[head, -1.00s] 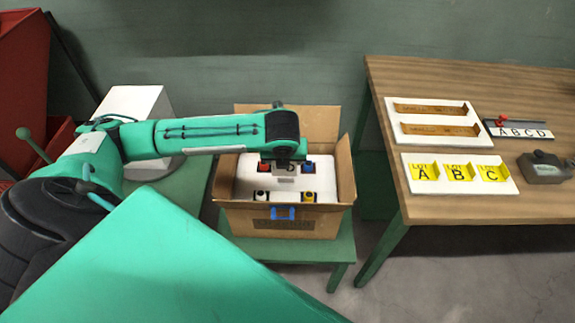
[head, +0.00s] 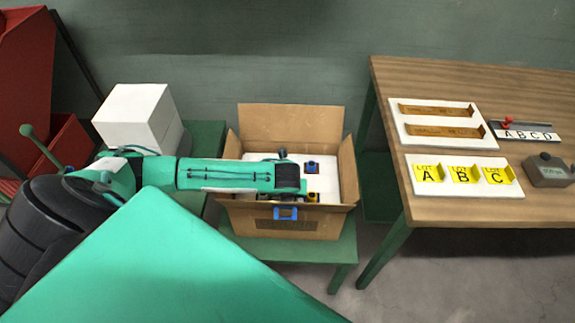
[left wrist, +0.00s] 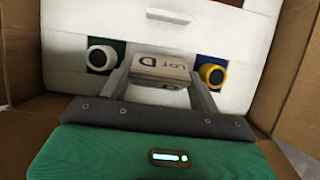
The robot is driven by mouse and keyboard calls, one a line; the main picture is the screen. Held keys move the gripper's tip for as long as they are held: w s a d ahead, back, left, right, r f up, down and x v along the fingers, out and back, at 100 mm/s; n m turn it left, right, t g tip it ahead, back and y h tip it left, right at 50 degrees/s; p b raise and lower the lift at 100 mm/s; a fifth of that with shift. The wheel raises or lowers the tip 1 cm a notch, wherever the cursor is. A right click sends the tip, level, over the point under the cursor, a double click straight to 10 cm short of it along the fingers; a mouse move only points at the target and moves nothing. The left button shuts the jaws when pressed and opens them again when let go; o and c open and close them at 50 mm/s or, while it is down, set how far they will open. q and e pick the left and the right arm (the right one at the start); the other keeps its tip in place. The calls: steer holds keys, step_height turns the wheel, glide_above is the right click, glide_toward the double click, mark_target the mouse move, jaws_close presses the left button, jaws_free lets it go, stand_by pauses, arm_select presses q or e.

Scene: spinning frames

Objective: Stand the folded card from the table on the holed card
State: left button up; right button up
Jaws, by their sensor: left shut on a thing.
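In the head view my left gripper (head: 287,182) is over the open cardboard box and hides the card. A white panel that looks like the holed card (head: 340,180) lies inside the box; it also shows behind the folded card in the left wrist view (left wrist: 70,25). I cannot tell whether the folded card touches the panel. My right gripper is not in view.
The cardboard box (head: 290,120) has raised flaps around my gripper. Round parts, one white (left wrist: 102,55) and one yellow (left wrist: 212,75), flank the card. On the wooden table (head: 445,210), a white board (head: 470,188) holds yellow A, B, C cards. A white block (head: 138,115) stands left.

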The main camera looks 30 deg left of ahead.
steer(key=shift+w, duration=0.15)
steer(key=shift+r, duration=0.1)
arm_select(q)
steer(key=o, duration=0.8)
steer(key=shift+o, duration=1)
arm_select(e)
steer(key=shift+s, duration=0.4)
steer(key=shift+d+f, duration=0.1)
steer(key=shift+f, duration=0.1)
arm_select(q)
steer(key=v, duration=1.2)
steer(key=shift+p, duration=0.35)
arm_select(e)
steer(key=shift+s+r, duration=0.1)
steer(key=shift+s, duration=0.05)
